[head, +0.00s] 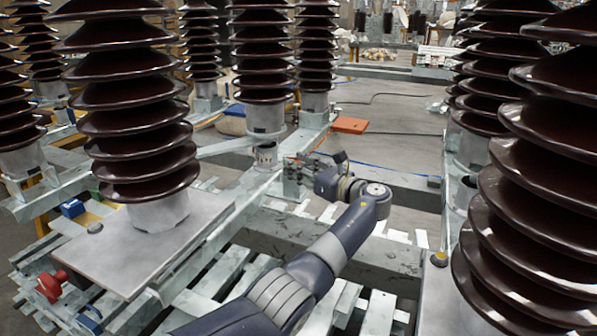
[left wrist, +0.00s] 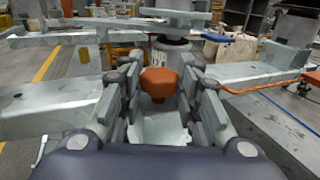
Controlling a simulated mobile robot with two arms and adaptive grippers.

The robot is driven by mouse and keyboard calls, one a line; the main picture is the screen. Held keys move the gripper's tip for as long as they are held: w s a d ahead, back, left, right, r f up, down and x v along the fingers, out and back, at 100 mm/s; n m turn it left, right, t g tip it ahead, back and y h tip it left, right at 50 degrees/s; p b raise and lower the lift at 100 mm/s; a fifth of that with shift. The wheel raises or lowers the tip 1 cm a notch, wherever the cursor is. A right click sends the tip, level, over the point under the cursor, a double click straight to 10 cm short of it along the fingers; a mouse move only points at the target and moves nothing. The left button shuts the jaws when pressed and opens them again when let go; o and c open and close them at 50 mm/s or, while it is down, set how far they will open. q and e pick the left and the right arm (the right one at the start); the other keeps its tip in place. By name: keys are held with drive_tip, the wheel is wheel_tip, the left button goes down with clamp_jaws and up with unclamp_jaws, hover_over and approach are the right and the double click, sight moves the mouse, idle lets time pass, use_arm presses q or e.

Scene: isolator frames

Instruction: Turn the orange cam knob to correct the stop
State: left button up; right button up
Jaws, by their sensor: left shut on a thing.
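The orange cam knob (left wrist: 158,83) shows in the left wrist view, between the two fingers of my left gripper (left wrist: 160,92). The fingers are shut on it from both sides. A grey metal bracket lies below and behind the knob. In the head view my left arm reaches from the bottom to the steel frame at the centre, where the left gripper (head: 297,172) is beside the base of an insulator column. The knob cannot be made out clearly there. My right gripper is not in view.
Tall brown ribbed insulators (head: 132,120) stand on both sides of my arm. Steel beams (head: 235,215) run close below and beside it. An orange plate (head: 350,125) lies behind the gripper. Open floor lies beyond.

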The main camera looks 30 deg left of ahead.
use_arm(q)
drive_tip(key=shift+g, duration=0.3)
drive_tip(key=shift+f, duration=0.1)
drive_tip(key=o, duration=1.1)
drive_tip(key=v, duration=1.2)
